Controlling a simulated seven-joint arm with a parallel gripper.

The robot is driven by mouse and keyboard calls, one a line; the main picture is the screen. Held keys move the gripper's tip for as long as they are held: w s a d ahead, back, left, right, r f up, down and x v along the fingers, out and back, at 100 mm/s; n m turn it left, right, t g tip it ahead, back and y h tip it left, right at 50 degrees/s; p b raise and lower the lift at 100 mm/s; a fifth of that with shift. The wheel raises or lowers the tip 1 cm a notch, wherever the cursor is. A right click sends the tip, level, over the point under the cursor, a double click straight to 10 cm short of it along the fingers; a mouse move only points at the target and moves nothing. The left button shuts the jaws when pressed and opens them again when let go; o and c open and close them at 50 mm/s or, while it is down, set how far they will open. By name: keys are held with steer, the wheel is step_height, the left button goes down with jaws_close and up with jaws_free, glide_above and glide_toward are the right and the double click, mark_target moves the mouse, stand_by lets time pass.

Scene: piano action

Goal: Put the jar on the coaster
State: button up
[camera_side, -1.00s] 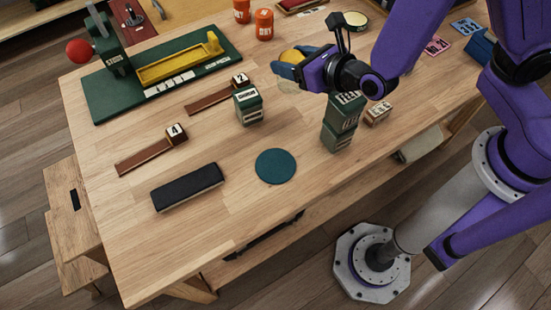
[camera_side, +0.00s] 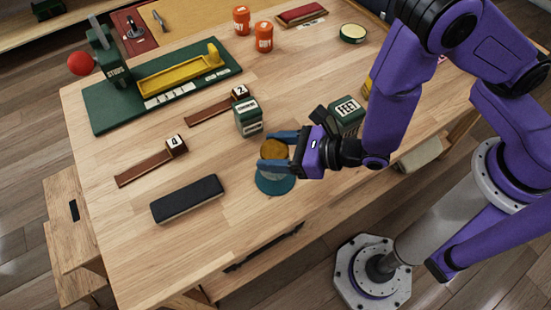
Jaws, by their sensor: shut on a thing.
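The jar (camera_side: 273,149) shows a round amber-gold top between the blue fingers of my gripper (camera_side: 274,152). The gripper is shut on the jar, and the near finger hides much of its lower part. The coaster (camera_side: 276,187), a flat teal disc on the wooden table, lies under the jar and gripper, with its front part showing. The jar appears to be over the coaster; I cannot tell whether it touches it.
A green labelled box (camera_side: 248,117) stands just behind the gripper, and another green box (camera_side: 345,115) is close to its right. A black-topped block (camera_side: 187,199) lies to the left.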

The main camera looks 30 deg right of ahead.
steer(key=shift+f, duration=1.75)
steer(key=shift+f, duration=0.1)
steer(key=o, duration=1.1)
steer(key=shift+o, duration=0.2)
steer(key=shift+s+d, duration=0.1)
steer(key=v, duration=1.1)
steer(key=shift+s+d+r, duration=0.2)
steer(key=shift+r, duration=0.15)
